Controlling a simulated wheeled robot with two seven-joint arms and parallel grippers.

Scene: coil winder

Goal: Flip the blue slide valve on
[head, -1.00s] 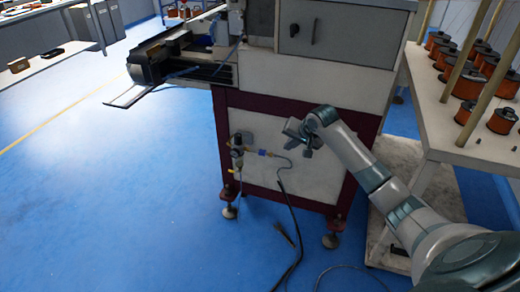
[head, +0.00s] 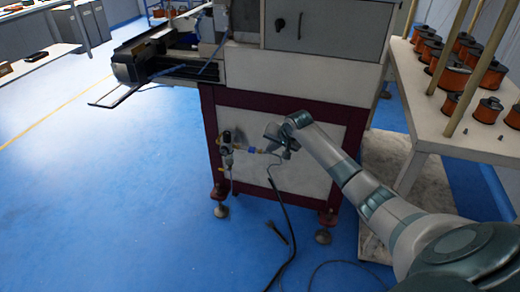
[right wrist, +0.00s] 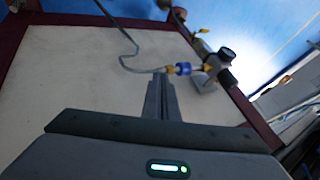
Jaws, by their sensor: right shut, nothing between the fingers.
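The blue slide valve (right wrist: 183,69) sits on the air line at the machine's lower panel, between brass fittings, beside a regulator with a round gauge (right wrist: 227,54). In the head view the valve (head: 252,150) is a small blue spot just left of my right gripper (head: 272,146). In the right wrist view my right gripper (right wrist: 160,76) is shut and empty. Its fingertips appear very close to the brass fitting at the hose end of the valve; I cannot tell whether they touch. My left gripper is not in view.
The coil winder cabinet (head: 305,75) stands above the pale lower panel. A grey hose (right wrist: 127,50) loops from the valve. A black cable (head: 290,230) lies on the blue floor. A table with copper spools (head: 453,77) stands at the right. Floor at left is clear.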

